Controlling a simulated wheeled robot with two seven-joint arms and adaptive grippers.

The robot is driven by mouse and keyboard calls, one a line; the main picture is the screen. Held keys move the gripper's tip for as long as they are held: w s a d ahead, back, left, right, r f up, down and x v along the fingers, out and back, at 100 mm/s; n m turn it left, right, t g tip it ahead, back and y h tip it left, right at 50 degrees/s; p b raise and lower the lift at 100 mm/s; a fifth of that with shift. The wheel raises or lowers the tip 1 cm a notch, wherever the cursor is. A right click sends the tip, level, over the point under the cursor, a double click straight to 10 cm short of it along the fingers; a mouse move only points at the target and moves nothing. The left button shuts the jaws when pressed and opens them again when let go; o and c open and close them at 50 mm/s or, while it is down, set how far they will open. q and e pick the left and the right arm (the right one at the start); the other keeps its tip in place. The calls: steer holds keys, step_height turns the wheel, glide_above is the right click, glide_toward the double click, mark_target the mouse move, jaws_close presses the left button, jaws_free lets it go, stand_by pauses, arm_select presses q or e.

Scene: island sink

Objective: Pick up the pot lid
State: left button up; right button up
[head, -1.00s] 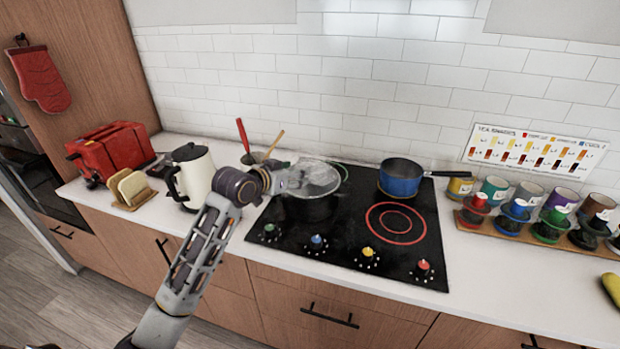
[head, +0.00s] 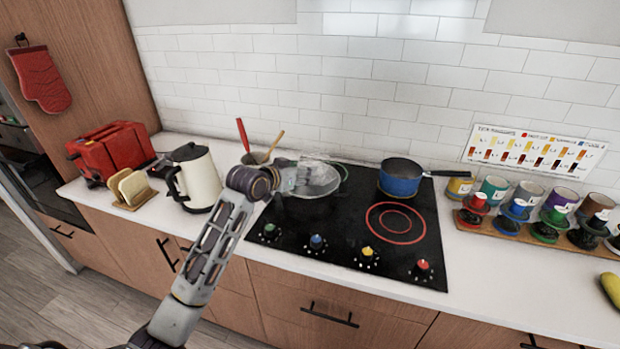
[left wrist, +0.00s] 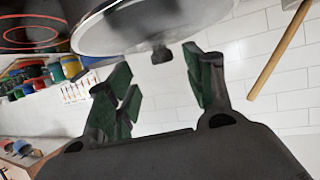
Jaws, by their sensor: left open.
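The pot lid (head: 320,180) is clear glass with a metal rim and shows above the back left of the cooktop in the head view. It looks tilted. The left wrist view shows the lid's underside or top face (left wrist: 150,20) large at the top edge, with a small dark knob (left wrist: 162,54) pointing toward my fingers. My left gripper (left wrist: 158,72) is open, with green-padded fingers to either side of the knob's line. In the head view the left gripper (head: 293,178) is at the lid's left side. Contact cannot be told. My right gripper is not in view.
A blue saucepan (head: 400,183) stands right of the lid on the black cooktop (head: 345,235). A white kettle (head: 197,178), bread slices (head: 133,187) and red toaster (head: 110,150) are at left. Utensils stand in a pot (head: 255,157) behind my arm. Cups (head: 525,195) line the right.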

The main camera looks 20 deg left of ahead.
arm_select(q)
steer(key=shift+w+d+f, duration=0.1)
steer(key=shift+w, duration=0.45)
steer(key=shift+w+d+f, duration=0.1)
steer(key=shift+w, duration=0.45)
steer(key=shift+x, duration=1.05)
steer(key=shift+c, duration=0.4)
jaws_close()
